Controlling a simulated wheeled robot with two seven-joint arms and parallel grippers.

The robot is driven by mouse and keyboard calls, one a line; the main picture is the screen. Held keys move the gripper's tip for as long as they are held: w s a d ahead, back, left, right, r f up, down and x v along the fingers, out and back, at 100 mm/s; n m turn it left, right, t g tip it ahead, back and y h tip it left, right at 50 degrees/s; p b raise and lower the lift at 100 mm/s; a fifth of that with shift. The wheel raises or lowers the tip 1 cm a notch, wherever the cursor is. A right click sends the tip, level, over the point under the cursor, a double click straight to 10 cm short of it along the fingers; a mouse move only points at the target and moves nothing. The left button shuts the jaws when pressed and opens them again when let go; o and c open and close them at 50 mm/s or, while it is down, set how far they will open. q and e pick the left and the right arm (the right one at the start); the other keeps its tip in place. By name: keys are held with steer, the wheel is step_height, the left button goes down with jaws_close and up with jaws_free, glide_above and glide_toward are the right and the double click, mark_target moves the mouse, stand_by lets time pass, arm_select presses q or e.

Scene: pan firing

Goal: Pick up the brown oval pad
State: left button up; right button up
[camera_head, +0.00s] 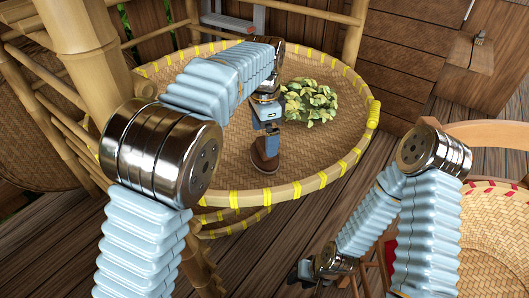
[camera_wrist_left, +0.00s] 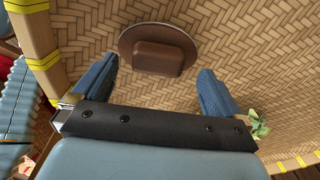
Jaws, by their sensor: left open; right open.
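The brown oval pad (camera_head: 264,158) lies in the large round woven tray (camera_head: 215,165), left of the pile of leaves. In the left wrist view the pad (camera_wrist_left: 150,38) shows a raised brown block on an oval base. My left gripper (camera_head: 267,135) is right above the pad, pointing down. In the left wrist view its two blue fingers (camera_wrist_left: 157,85) are spread, with the pad just beyond and between their tips, and nothing is held. My right gripper (camera_head: 305,272) is low at the bottom of the head view, well away from the tray, and its fingers are small and dark.
A pile of green-yellow leaves (camera_head: 310,102) lies in the tray to the right of the pad. The tray's rim (camera_head: 330,174) has yellow bindings. Bamboo posts (camera_head: 88,50) stand at the left. A second woven basket (camera_head: 500,222) is at the lower right.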

mark_target(264, 143)
arm_select(q)
step_height(264, 143, down, 4)
steer(key=shift+s+r, duration=0.1)
steer(key=shift+c, duration=0.2)
steer(key=c, duration=1.5)
steer(key=shift+r, duration=0.3)
steer(key=r, duration=0.3)
steer(key=shift+s+d, duration=0.15)
steer(key=shift+d, duration=0.05)
steer(key=s+d+r, duration=0.2)
steer(key=s+r, duration=0.1)
steer(key=s+d+r, duration=0.3)
steer(key=s, duration=0.1)
steer(key=s+d+r, duration=0.3)
steer(key=shift+s+d+r+b, duration=0.2)
steer(key=shift+s+d+b, duration=0.05)
steer(key=shift+s+b, duration=0.1)
